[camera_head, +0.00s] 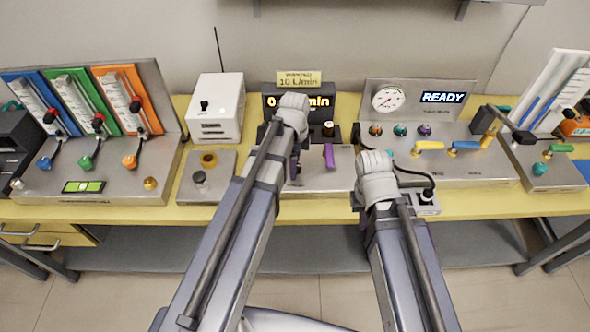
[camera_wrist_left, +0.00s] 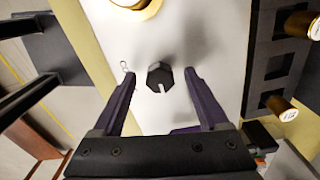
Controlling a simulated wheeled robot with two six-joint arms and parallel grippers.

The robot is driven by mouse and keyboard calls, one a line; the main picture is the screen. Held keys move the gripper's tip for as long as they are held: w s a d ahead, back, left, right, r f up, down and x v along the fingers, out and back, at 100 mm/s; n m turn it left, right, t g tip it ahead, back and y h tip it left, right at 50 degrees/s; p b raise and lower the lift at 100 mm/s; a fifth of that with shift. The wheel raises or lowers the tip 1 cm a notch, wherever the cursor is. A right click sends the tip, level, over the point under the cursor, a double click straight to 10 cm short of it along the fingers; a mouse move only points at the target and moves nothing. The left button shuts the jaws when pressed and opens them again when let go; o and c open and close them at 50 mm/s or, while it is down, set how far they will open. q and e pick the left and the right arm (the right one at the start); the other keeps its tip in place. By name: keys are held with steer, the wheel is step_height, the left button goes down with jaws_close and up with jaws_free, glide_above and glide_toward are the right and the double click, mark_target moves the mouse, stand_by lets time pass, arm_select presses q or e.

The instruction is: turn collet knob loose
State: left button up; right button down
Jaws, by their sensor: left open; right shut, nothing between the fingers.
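A black faceted knob (camera_wrist_left: 159,77) with a white mark stands on a pale metal plate (camera_wrist_left: 215,45) in the left wrist view. My left gripper (camera_wrist_left: 160,90) is open, with one dark purple finger on each side of the knob. A gap shows between each finger and the knob, so the fingers look apart from it. In the head view my left wrist (camera_head: 292,105) covers the knob. My right gripper (camera_head: 376,168) is shut and empty at the bench's front edge, right of the left arm; its fingers are mostly hidden by the wrist.
A dark rack (camera_wrist_left: 262,75) with brass-coloured cylinders stands close right in the wrist view. A gauge panel (camera_head: 440,105) reading READY, with yellow and blue levers, is right of my right gripper. A flowmeter panel (camera_head: 160,90) stands left. A white box (camera_head: 217,105) stands behind.

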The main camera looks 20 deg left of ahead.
arm_select(q)
steer(key=shift+f, duration=0.1)
jaws_close()
stand_by(0.7)
